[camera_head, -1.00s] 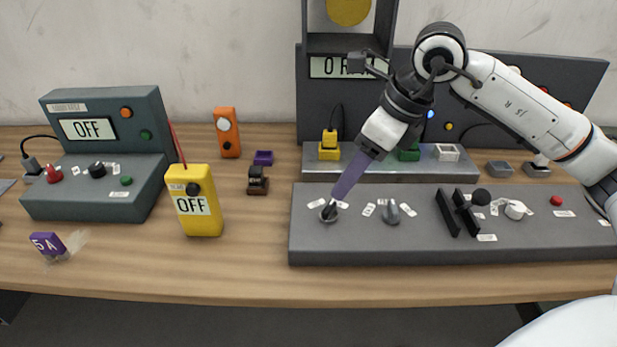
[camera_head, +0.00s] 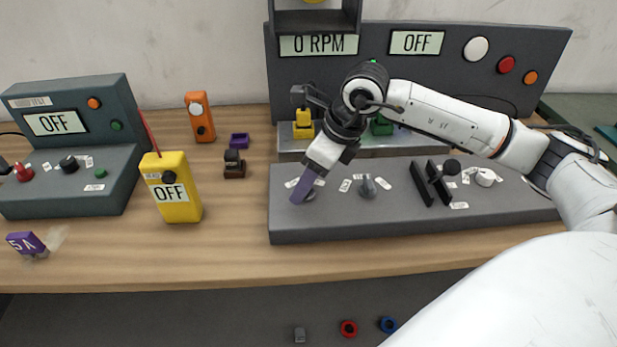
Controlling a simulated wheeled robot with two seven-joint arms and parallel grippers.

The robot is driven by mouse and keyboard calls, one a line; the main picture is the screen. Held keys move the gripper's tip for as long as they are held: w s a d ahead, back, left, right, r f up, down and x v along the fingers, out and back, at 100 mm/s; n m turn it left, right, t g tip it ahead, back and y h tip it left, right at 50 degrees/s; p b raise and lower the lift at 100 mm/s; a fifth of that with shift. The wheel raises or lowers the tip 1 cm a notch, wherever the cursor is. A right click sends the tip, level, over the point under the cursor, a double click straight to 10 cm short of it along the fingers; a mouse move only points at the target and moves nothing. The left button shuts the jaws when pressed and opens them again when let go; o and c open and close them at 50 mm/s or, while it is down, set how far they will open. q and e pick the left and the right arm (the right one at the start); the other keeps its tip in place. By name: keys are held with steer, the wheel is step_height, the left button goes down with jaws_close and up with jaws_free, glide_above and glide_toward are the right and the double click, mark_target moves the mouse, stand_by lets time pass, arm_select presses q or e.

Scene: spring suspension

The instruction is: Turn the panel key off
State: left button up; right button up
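The grey control panel (camera_head: 400,215) lies on the bench at right. A small round switch (camera_head: 311,195) at its left end, with labels beside it, is mostly hidden behind my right gripper's purple fingers; I take it for the panel key, but its shape and setting do not show. My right gripper (camera_head: 297,197) reaches down from the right arm with its fingertips at this switch. The fingers show as one narrow shape, so I cannot tell if they are open or shut, or touching it. The upright display board (camera_head: 460,75) reads "0 RPM" and "OFF". My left gripper is out of view.
A grey selector knob (camera_head: 368,187), a black lever (camera_head: 437,183) and a white knob (camera_head: 485,177) sit right of the switch. A yellow meter (camera_head: 172,205) and a dark green console (camera_head: 75,190), both reading "OFF", stand left. Bare bench lies between meter and panel.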

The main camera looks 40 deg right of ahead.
steer(key=c, duration=1)
steer(key=shift+c, duration=0.2)
steer(key=shift+w+n+y+b, duration=0.1)
steer(key=shift+n+y+b, duration=0.2)
steer(key=shift+n+b, duration=0.65)
steer(key=n+g, duration=0.1)
steer(key=n, duration=0.2)
steer(key=shift+d+y+b, duration=0.1)
steer(key=shift+y+b, duration=0.3)
steer(key=n+g, duration=0.1)
steer(key=n, duration=0.2)
steer(key=shift+w+n+y+b, duration=0.15)
steer(key=shift+n+y+b, duration=0.1)
steer(key=shift+y+b, duration=0.15)
steer(key=shift+n+g, duration=0.8)
steer(key=shift+n, duration=0.8)
steer(key=shift+r+n+b, duration=0.1)
steer(key=shift+n+b, duration=0.2)
